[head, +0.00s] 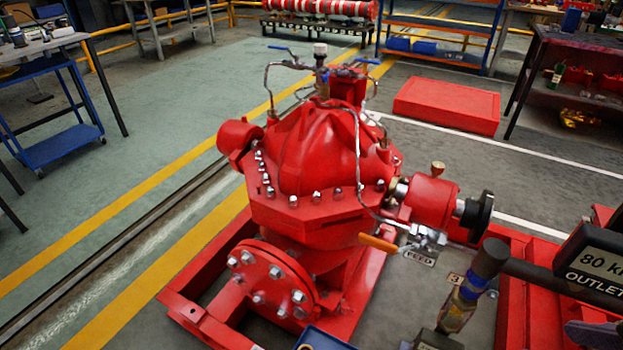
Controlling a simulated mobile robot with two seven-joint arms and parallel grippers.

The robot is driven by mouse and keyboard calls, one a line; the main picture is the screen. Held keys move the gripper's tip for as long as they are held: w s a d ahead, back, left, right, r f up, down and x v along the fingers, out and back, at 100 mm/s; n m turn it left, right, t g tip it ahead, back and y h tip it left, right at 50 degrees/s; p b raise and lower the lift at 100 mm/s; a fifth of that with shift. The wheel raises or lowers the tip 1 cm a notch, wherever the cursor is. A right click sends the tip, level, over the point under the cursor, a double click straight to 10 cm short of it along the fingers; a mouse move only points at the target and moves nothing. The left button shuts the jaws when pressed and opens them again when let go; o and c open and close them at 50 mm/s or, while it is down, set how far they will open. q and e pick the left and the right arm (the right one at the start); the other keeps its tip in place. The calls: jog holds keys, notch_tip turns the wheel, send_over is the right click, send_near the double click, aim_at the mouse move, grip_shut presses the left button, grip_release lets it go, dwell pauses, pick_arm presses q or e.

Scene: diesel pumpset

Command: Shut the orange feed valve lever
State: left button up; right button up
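The orange feed valve lever (378,243) sticks out to the left from a small silver valve (425,238) at the front right of the red pump (320,165). The lever lies close to level, tilted slightly down toward the valve. A silver tag (420,257) reading FEED sits just below the valve. A thin bent metal pipe (360,180) runs down the pump's side to the valve. Nothing is seen touching the lever. I can make out neither of my grippers in the head view.
A dark-topped upright fitting (488,258) stands right of the valve, near a dark box (590,262) labelled 80 and OUTLET. A blue tray (322,340) shows at the bottom edge. Open floor lies left of the pump; a red slab (447,104) lies behind it.

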jog(key=w+f+n+t+h+b, duration=0.1)
jog(key=w+f+n+t+b, duration=0.6)
jog(key=b, duration=0.5)
jog(key=n+t+y+b, duration=0.4)
jog(key=n+y+b, duration=0.2)
jog(key=n+b, duration=0.4)
send_near(376, 246)
jog(key=w, duration=0.4)
jog(key=w+a+p, duration=0.1)
jog(key=w, duration=0.2)
jog(key=w+a, duration=0.1)
jog(key=w, duration=0.2)
jog(key=shift+w+a+f, duration=0.1)
jog(key=shift+w, duration=0.15)
jog(key=c, duration=0.8)
grip_shut()
